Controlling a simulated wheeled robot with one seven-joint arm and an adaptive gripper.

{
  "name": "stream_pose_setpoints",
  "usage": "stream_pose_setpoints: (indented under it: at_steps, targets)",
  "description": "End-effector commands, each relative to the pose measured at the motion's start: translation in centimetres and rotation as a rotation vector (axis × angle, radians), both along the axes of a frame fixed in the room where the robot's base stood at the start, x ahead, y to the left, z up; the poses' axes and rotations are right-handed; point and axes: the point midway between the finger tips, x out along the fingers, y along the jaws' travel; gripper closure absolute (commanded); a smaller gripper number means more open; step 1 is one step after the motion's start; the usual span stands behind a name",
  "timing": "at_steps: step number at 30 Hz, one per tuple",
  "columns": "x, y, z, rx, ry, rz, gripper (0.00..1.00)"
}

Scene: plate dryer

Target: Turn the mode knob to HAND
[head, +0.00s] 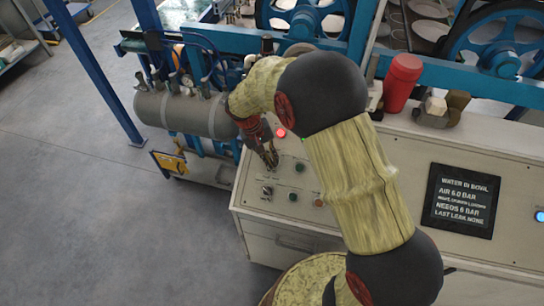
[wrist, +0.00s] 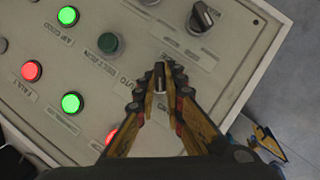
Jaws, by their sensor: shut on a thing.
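My gripper (wrist: 159,82) is shut on a small dark knob (wrist: 160,72) with a pale pointer line, on the light control panel (wrist: 70,145). In the wrist view its pointer runs roughly up and down the picture. Small labels stand around it; one on its left seems to read AUTO, and the others are too small to read surely. In the head view my gripper (head: 269,160) is down at the panel's left part, and the held knob cannot be made out there.
A second black knob (wrist: 205,17) stands close by on the panel. Green lamps (wrist: 71,103), a red lamp (wrist: 32,71) and a dark green button (wrist: 109,43) lie left of my fingers. A red canister (head: 402,82) stands behind the panel; a grey tank (head: 185,113) is left.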

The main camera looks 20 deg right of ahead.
Motion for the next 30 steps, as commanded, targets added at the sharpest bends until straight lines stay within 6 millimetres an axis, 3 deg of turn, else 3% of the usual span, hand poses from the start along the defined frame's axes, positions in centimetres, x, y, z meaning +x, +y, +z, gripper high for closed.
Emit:
stream_pose_setpoints:
  at_steps: [9,26,27,30]
  targets:
    - [-0.42,0.11,-0.52,-0.055,0.047,0.112,1.00]
    - [-0.49,0.10,-0.60,-0.067,0.057,0.136,1.00]
    - [-0.50,0.10,-0.60,-0.067,0.057,0.136,0.87]
    - [-0.50,0.08,-0.59,-0.067,0.057,0.136,0.82]
